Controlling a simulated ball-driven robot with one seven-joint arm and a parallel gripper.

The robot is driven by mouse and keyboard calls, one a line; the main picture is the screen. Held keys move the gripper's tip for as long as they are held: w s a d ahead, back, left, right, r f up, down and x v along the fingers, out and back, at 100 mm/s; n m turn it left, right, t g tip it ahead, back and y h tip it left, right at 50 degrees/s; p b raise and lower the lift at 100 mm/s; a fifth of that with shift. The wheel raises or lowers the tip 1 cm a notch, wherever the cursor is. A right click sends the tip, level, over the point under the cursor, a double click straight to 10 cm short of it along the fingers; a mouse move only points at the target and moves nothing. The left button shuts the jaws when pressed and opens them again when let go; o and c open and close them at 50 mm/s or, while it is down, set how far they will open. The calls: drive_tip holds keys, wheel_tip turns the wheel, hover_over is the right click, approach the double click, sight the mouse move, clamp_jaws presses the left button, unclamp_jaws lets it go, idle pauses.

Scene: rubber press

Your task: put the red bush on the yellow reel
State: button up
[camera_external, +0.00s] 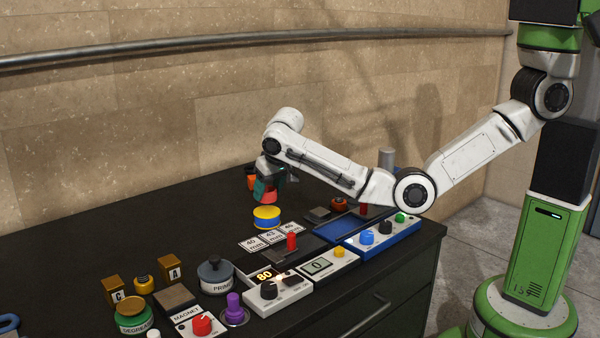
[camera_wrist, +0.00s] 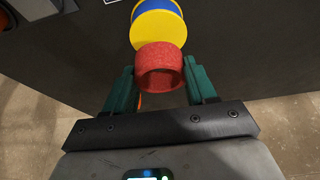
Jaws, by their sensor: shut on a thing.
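The red bush (camera_wrist: 160,68) is a short hollow cylinder held between the two green fingers of my gripper (camera_wrist: 161,84). In the external view my gripper (camera_external: 265,192) holds the red bush (camera_external: 269,196) above and close to the yellow reel (camera_external: 267,222). The yellow reel, with a blue band round its middle, stands upright on the dark bench top. In the wrist view the yellow reel (camera_wrist: 158,30) appears just beyond the bush, which overlaps its near edge in the picture. I cannot tell the exact gap between them; the external view shows them apart.
Number cards (camera_external: 270,239) lie in front of the reel. A press panel with a red knob (camera_external: 292,241) and a blue tray (camera_external: 340,229) are to the right. An orange item (camera_external: 251,178) stands behind my gripper. The bench left of the reel is clear.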

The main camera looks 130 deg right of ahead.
sight(265, 210)
drive_tip(key=shift+w+f+p, duration=0.1)
drive_tip(key=shift+f+p, duration=0.35)
drive_tip(key=shift+f, duration=1.25)
drive_tip(key=shift+f, duration=0.2)
drive_tip(key=o, duration=1)
drive_tip(key=shift+r, duration=0.1)
drive_tip(key=shift+a+r, duration=0.1)
drive_tip(key=shift+r, duration=0.4)
drive_tip(key=b+v, duration=0.1)
drive_tip(key=v, duration=1)
drive_tip(key=shift+r, duration=0.1)
